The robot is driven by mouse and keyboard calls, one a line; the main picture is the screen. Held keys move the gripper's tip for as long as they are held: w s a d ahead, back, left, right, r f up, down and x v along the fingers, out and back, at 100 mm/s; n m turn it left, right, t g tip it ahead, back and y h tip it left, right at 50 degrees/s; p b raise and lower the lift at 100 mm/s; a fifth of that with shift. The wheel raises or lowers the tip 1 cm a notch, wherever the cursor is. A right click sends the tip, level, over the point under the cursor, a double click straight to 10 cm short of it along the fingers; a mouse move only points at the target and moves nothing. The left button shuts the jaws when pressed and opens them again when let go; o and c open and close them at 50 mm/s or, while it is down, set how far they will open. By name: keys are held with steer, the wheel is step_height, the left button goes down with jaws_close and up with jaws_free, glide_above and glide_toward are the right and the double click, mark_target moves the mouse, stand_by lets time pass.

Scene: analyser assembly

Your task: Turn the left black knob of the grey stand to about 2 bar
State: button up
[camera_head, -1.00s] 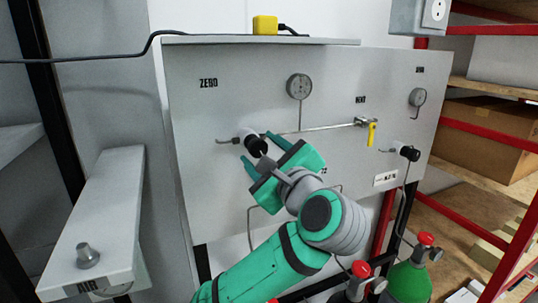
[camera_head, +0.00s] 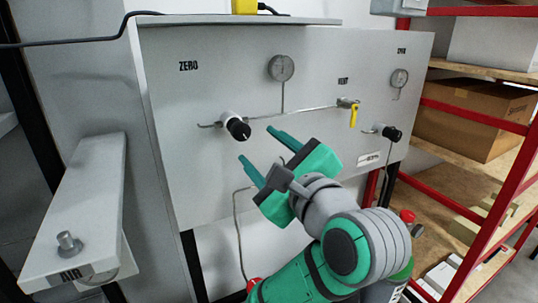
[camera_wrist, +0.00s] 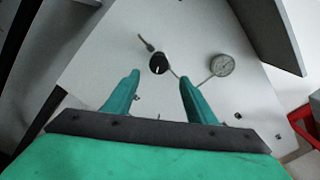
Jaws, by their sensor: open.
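The grey stand (camera_head: 200,100) has a flat front panel with a left black knob (camera_head: 238,129) on a white body below the word ZERO. The knob shows a white mark on its face. It also shows in the wrist view (camera_wrist: 158,64), ahead of the fingertips. A round gauge (camera_head: 281,67) sits above and right of the knob, and in the wrist view (camera_wrist: 221,66); its reading is too small to tell. My gripper (camera_head: 256,145) is open and empty, with its green fingers below and right of the knob, apart from it.
A yellow valve handle (camera_head: 353,116) and a second black knob (camera_head: 391,133) are farther right on the panel. A thin pipe (camera_head: 300,110) runs between the left knob and the valve. A grey AIR box (camera_head: 85,215) stands at left, red shelving (camera_head: 470,120) at right.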

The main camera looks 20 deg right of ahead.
steer(key=shift+s+d, duration=0.1)
steer(key=shift+s, duration=1.05)
